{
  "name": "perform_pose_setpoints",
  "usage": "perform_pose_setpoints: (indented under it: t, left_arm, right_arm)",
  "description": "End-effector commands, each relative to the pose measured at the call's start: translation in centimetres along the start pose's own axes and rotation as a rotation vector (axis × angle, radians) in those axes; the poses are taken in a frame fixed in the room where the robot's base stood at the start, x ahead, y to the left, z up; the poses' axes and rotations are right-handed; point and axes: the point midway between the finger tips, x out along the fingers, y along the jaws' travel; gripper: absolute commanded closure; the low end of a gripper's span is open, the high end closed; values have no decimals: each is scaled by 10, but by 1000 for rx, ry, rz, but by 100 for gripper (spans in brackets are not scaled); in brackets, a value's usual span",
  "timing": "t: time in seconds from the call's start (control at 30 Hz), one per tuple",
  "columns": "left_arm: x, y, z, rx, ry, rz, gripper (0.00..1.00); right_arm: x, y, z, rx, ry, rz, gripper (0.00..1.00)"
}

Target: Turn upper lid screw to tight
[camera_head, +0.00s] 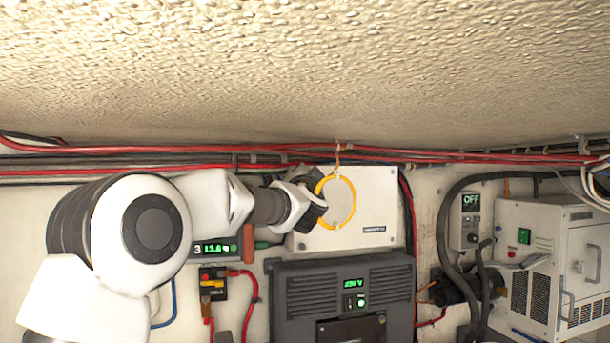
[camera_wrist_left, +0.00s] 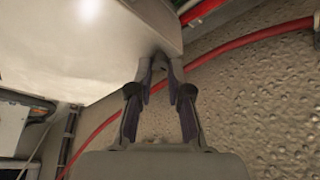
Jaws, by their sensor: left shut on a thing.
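The white box with a lid (camera_head: 378,207) is on the back wall, under the cable run. My left gripper (camera_head: 318,204) reaches in from the left to the upper left part of its front. In the left wrist view the box (camera_wrist_left: 85,45) fills the upper left, and my fingers (camera_wrist_left: 162,72) close together by its corner. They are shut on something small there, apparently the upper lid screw. The screw itself is hidden by the fingers, so its turn cannot be seen. My right gripper is not in view.
A yellow ring (camera_head: 351,187) hangs from a cord in front of the box, close to my gripper. Red and black cables (camera_head: 450,155) run just above. A dark grey unit (camera_head: 300,300) is mounted below. A white vented unit (camera_head: 545,255) stands to the right.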

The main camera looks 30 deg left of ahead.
Motion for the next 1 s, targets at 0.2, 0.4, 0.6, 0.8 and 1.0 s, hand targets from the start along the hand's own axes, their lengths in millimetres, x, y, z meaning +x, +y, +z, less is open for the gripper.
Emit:
perform_pose_setpoints:
  t: [0.2,0.4,0.6,0.8,1.0]
  left_arm:
    - [0,-2,0,-2,0,-4,57]
    - [0,-1,0,-1,0,-2,57]
    - [-12,-1,0,0,0,-1,57]
    - [-52,-1,1,0,0,0,57]
    - [-73,-1,3,-2,-2,-2,57]
  right_arm:
    - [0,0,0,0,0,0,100]
    - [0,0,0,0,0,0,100]
    - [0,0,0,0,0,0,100]
    - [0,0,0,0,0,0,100]
    - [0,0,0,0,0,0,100]
